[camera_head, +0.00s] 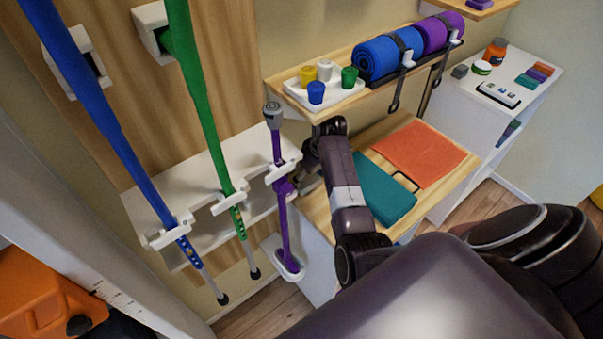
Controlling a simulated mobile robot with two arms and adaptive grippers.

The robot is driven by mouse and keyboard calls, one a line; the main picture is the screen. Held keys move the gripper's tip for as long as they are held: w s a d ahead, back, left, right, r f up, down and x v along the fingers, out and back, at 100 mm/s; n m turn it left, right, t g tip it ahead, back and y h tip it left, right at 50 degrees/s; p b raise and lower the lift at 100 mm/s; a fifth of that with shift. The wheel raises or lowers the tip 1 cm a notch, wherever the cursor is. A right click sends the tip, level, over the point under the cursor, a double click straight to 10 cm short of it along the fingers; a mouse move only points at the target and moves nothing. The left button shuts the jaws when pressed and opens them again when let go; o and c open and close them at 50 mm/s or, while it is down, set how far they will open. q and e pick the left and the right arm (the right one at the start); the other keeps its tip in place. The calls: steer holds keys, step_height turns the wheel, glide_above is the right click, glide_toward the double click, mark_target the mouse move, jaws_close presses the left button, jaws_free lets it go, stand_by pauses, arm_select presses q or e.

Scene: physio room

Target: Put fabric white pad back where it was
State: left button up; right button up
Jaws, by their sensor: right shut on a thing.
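My right arm reaches in from the lower right, and its dark gripper (311,166) is at the far end, beside the purple cane and just below the wall shelf. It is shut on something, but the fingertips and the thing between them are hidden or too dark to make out. I cannot pick out a white fabric pad anywhere in this view. My left gripper is not in view.
A wooden table (449,186) bears a teal pad (386,193) and an orange cloth (418,152). The wall shelf (285,80) above holds cups on a tray and rolled mats. Blue, green and purple canes (283,222) stand in a white rack (160,195) at left.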

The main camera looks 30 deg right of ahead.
steer(key=w, duration=0.4)
steer(key=shift+a, duration=0.15)
steer(key=shift+s+f+p, duration=0.15)
steer(key=shift+f+p, duration=0.2)
steer(key=shift+f, duration=0.1)
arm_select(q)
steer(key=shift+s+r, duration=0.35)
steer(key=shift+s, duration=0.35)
arm_select(e)
steer(key=shift+f, duration=0.3)
steer(key=o, duration=0.7)
steer(key=shift+o, duration=0.2)
steer(key=shift+r, duration=0.1)
steer(key=shift+s+r, duration=0.1)
steer(key=shift+r, duration=0.25)
steer(key=shift+v, duration=1.05)
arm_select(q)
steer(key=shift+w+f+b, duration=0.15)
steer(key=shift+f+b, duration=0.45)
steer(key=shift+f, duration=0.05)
arm_select(e)
steer(key=s, duration=1.2)
steer(key=shift+d, duration=0.25)
